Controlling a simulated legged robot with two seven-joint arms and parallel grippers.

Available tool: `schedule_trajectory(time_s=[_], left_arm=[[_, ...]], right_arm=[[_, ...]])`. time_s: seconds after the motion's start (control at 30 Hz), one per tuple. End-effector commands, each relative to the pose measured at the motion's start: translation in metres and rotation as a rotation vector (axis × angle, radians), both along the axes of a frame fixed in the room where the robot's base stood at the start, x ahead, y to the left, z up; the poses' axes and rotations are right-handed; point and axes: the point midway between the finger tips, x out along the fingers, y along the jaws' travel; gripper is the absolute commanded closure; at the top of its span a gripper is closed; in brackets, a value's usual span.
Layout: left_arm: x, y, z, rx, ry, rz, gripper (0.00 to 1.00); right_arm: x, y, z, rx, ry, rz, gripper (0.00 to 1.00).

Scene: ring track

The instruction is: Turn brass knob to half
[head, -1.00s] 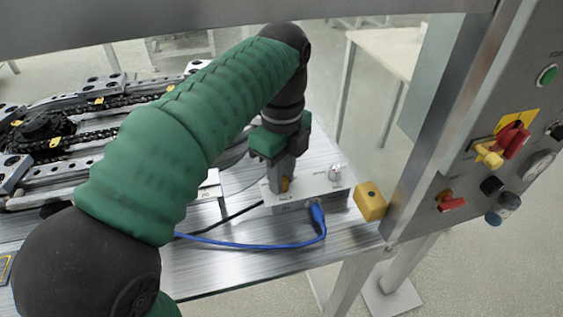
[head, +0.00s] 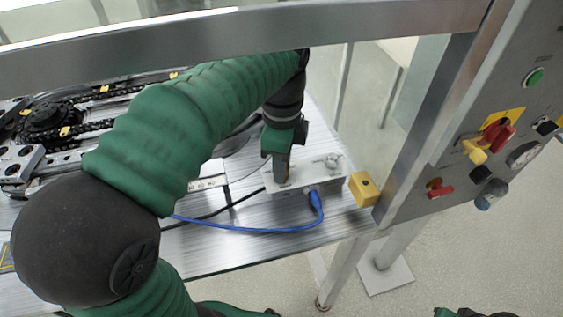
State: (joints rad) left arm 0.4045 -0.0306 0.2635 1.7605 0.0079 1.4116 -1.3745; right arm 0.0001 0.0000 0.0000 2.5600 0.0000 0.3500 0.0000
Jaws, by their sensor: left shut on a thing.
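A pale control box (head: 310,177) with knobs on its top sits on the metal bench. My left gripper (head: 281,172) reaches down to the box's left part. It is shut on the brass knob (head: 281,180), which is mostly hidden by the fingers. Its pointer and any scale marks cannot be made out. A silver knob (head: 332,160) stands at the box's right side, apart from the gripper. My right gripper is not seen; only a dark and green bit of my own body shows at the bottom right edge.
A blue cable (head: 265,230) plugs into the box's front. A yellow block (head: 364,189) sits right of the box. A metal post and a panel (head: 470,130) with red, green and blue controls stand at right. A chain track (head: 60,120) lies at left.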

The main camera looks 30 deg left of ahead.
Motion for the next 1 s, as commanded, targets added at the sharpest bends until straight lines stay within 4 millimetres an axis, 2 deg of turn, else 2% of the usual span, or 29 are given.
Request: schedule_trajectory(time_s=[0.17,0.2,0.37,0.8,0.87,1.0], left_arm=[[0.001,-0.001,0.0,-0.002,-0.005,-0.003,1.0],[0.001,-0.001,0.001,-0.002,-0.005,-0.003,0.77],[0.001,-0.001,0.0,-0.001,-0.003,-0.003,0.56],[0.0,0.0,0.0,0.0,-0.002,-0.004,0.56],[0.0,0.0,-0.002,0.0,-0.002,-0.019,0.56],[0.001,0.001,-0.009,0.0,-0.004,-0.136,0.56]], right_arm=[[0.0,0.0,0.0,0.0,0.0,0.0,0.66],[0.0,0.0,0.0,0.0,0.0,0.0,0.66],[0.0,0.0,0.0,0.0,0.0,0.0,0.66],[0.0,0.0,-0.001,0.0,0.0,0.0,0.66],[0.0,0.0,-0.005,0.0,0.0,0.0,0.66],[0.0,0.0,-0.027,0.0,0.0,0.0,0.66]])
